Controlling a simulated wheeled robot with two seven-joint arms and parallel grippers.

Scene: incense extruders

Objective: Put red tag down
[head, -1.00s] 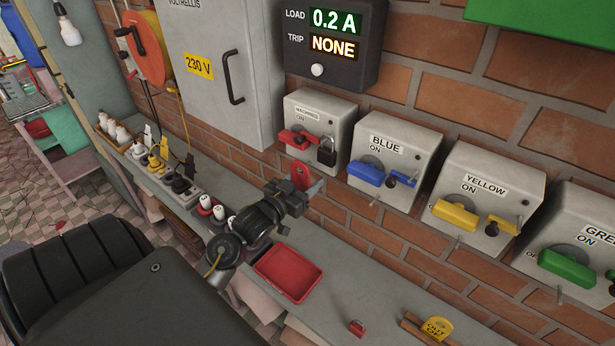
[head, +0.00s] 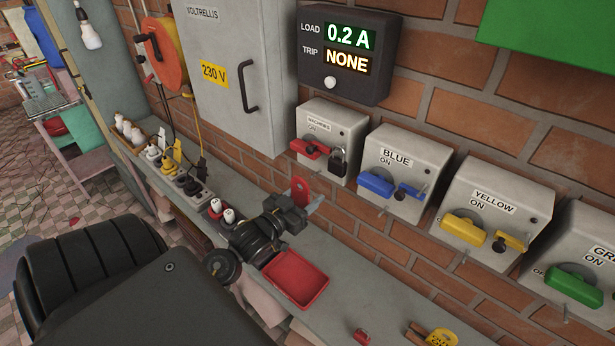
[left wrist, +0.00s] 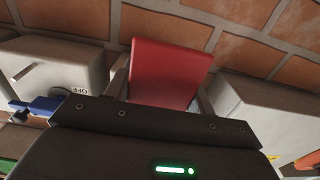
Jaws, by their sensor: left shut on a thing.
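A red tag (head: 300,191) is held in my left gripper (head: 306,203), in front of the brick wall and above the back of the ledge. The left gripper is shut on the tag. In the left wrist view the red tag (left wrist: 168,75) stands up between the fingers, and its lower end is hidden by the gripper body. A shallow red tray (head: 322,285) lies on the ledge just below and in front of the gripper. The tag is apart from the tray. My right gripper is not in view.
Switch boxes line the wall: machines (head: 338,122), blue (head: 416,150), yellow (head: 508,190) and green. A black padlock (head: 338,162) hangs on the machines switch. A small red padlock (head: 361,337) sits near the bottom edge.

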